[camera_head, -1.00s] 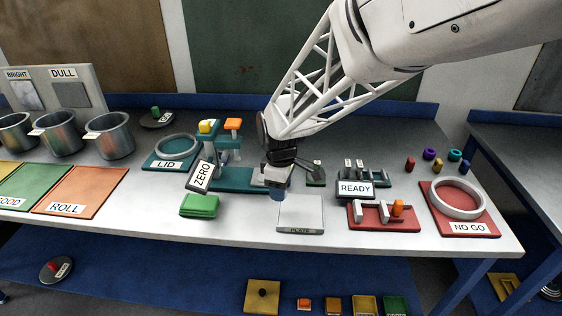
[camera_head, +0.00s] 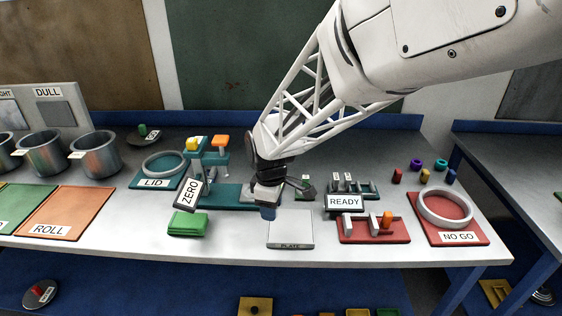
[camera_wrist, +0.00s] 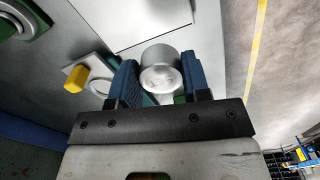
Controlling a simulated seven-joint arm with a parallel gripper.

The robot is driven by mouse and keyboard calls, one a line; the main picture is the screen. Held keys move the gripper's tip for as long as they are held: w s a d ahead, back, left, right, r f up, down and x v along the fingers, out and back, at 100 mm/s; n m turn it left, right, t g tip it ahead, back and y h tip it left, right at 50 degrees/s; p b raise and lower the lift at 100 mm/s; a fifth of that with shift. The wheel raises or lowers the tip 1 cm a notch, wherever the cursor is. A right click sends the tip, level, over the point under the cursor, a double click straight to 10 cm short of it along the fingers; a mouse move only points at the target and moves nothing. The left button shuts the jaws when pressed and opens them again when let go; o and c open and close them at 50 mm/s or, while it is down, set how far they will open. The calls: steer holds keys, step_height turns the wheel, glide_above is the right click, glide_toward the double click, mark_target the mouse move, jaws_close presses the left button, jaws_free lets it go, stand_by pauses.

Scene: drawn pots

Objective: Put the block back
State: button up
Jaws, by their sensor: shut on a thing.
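My gripper (camera_head: 268,213) is low over the bench, at the back left corner of the pale plate marked PLATE (camera_head: 290,229). In the wrist view its blue fingers (camera_wrist: 160,88) are shut on a short silver metal cylinder (camera_wrist: 161,72), which I take to be the block. One finger is on each side of it. The plate's white top (camera_wrist: 130,18) lies just beyond the cylinder in that view. In the head view the fingers hide the cylinder. I cannot tell whether it touches the bench.
A teal stand with the ZERO sign (camera_head: 190,193) and a green pad (camera_head: 187,224) are to the left. The READY sign (camera_head: 345,202), a red rack (camera_head: 372,236) and the NO GO tray (camera_head: 458,237) are to the right. The plate top is bare.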

steer(key=shift+s+d+r, duration=0.1)
steer(key=shift+s+d, duration=0.4)
steer(key=shift+s, duration=0.05)
steer(key=s+d, duration=0.9)
steer(key=s, duration=0.3)
steer(key=shift+s+f, duration=0.15)
steer(key=shift+f, duration=0.15)
glide_above(292, 225)
steer(key=shift+f, duration=0.75)
steer(key=shift+s, duration=0.1)
steer(key=shift+f, duration=1.75)
steer(key=shift+f, duration=0.1)
